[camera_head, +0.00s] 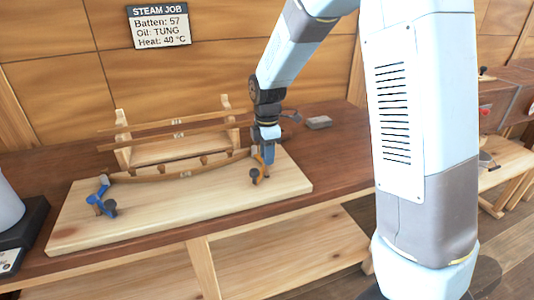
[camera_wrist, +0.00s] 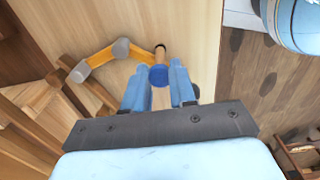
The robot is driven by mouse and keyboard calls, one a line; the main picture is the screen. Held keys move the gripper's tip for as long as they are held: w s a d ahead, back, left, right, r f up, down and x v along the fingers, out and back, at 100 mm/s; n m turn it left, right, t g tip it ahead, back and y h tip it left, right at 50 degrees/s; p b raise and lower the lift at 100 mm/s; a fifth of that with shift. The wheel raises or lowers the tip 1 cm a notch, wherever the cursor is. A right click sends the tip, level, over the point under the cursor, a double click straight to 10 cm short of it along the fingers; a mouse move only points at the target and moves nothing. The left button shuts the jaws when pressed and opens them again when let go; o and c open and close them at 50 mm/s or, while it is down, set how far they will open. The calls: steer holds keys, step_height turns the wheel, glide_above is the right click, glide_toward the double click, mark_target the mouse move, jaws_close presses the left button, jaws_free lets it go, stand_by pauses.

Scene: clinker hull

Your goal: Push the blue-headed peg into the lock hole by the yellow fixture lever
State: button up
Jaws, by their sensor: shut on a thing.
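In the wrist view my gripper (camera_wrist: 161,82) has its two blue fingers on either side of the blue-headed peg (camera_wrist: 158,76), shut on it near the fingertips. The peg's round blue head faces the camera; its shaft is mostly hidden. The yellow fixture lever (camera_wrist: 101,57) has grey rounded knobs and reaches to just beyond the peg. A small dark round spot (camera_wrist: 160,47) shows at that end; I cannot tell if it is the lock hole. In the head view my gripper (camera_head: 268,152) points down at the yellow lever (camera_head: 258,175) on the board's right side.
The pale board (camera_head: 220,205) lies on a brown bench. A blue fixture lever (camera_head: 102,192) stands at its left. A bent wooden batten (camera_head: 185,174) runs between the fixtures, before a wooden rack (camera_head: 125,152). A grey block (camera_head: 319,122) lies at the back right.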

steer(key=shift+f, duration=1)
stand_by(0.6)
steer(key=o, duration=1)
steer(key=shift+r, duration=4)
steer(key=shift+d, duration=0.1)
steer(key=s+d+r+m+t, duration=0.3)
steer(key=s+d+r+m, duration=0.7)
steer(key=s+d+r, duration=0.1)
steer(key=s+d+r+m+t, duration=0.1)
steer(key=s+d+m, duration=0.1)
steer(key=s+m, duration=0.1)
steer(key=s+d+m, duration=0.2)
steer(key=s+m, duration=0.2)
steer(key=s, duration=0.2)
steer(key=s+d+r+m+t, duration=0.1)
steer(key=s+d+m, duration=0.1)
steer(key=s, duration=0.3)
steer(key=shift+s+d+r+m+t, duration=0.15)
steer(key=shift+d+r+m+t, duration=0.2)
steer(key=shift+m, duration=0.55)
